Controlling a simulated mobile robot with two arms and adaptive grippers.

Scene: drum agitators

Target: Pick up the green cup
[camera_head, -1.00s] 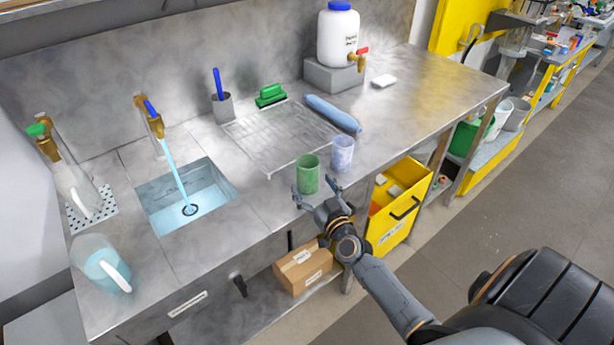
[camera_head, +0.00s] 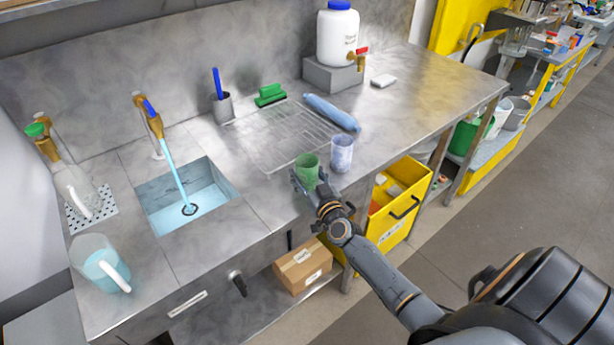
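The green cup (camera_head: 307,167) stands upright near the front edge of the steel counter. My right gripper (camera_head: 308,186) is at the cup's near side, its fingers around the lower part of the cup. The fingers are small and partly hidden, and I cannot tell whether they press on the cup. The cup's lower part is partly covered by the gripper. My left gripper is not in view.
A pale blue-white cup (camera_head: 342,153) stands close to the right of the green cup. Behind are a drain rack (camera_head: 262,150) and a blue roll (camera_head: 332,112). A sink (camera_head: 190,200) with running water and a pitcher (camera_head: 100,264) are at left.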

